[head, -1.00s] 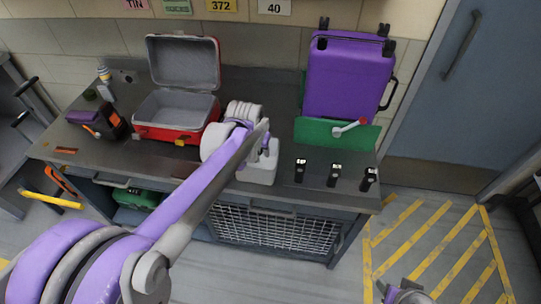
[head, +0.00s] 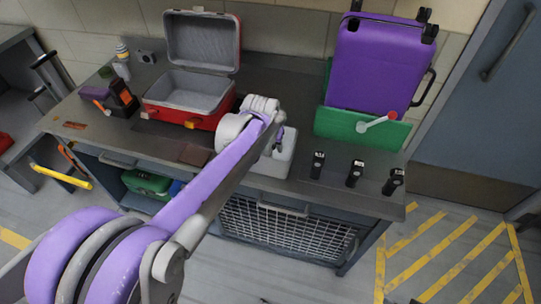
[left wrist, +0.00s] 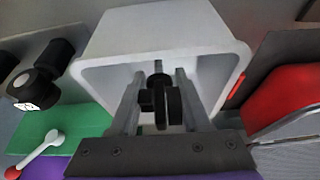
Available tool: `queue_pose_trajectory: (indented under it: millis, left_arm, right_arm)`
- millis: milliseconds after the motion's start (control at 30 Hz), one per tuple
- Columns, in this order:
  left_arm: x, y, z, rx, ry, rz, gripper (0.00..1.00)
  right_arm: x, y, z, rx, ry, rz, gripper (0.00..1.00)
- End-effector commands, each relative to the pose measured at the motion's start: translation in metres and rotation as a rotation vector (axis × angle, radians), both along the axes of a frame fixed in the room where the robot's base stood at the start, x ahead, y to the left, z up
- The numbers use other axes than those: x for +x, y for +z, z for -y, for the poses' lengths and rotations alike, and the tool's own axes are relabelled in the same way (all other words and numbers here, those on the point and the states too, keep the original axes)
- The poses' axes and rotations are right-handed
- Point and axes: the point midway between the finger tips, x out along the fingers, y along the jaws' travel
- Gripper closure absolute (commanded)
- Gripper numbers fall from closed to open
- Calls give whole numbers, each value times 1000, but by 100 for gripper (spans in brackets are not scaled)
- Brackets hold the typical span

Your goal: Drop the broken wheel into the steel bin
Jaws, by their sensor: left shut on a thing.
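My left gripper (left wrist: 160,108) is shut on a dark wheel (left wrist: 174,104), the broken wheel, held between its two grey fingers. The pale grey bin (left wrist: 160,35), the steel bin, has its open mouth around and behind the fingers and wheel in the left wrist view. In the head view the bin (head: 283,165) stands at the bench's front edge, partly hidden by my left arm. The left gripper is over it there, its fingertips mostly hidden. How deep the wheel is in the bin cannot be told. My right gripper is not in view.
A purple suitcase (head: 375,65) stands on the bench (head: 125,140) at the back right, with a green panel (head: 345,126) and a red-and-white tool. Several black tagged wheels (head: 318,165) stand right of the bin. An open red case (head: 190,118) is to its left.

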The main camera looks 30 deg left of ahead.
Motion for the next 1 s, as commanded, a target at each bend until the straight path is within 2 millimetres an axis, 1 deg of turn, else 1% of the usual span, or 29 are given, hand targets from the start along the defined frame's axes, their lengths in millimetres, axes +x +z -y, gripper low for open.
queue_pose_trajectory:
  millis: [200, 233, 367, 400, 433, 667, 767, 867, 1000]
  left_arm:
    - [0, 0, 0, 0, 0, 1, 100]
    - [0, 0, 0, 0, 0, 1, 51]
    - [0, 0, 0, 0, 0, 1, 28]
    - [0, 0, 0, 0, 0, 1, 21]
    - [0, 0, 0, 0, 0, 1, 18]
    - [0, 0, 0, 0, 0, 0, 18]
    - [-1, 3, 0, 0, 0, 1, 18]
    - [-5, 14, 1, 0, 0, 1, 18]
    - [-15, 39, 3, 0, 0, 1, 18]
  right_arm:
    - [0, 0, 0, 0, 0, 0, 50]
    - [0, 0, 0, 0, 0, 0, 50]
    - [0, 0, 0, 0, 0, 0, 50]
    - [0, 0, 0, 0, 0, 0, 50]
    - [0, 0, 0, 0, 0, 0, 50]
    - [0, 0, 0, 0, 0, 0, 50]
    - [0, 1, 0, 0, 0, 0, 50]
    - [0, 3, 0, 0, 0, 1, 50]
    - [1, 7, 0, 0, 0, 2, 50]
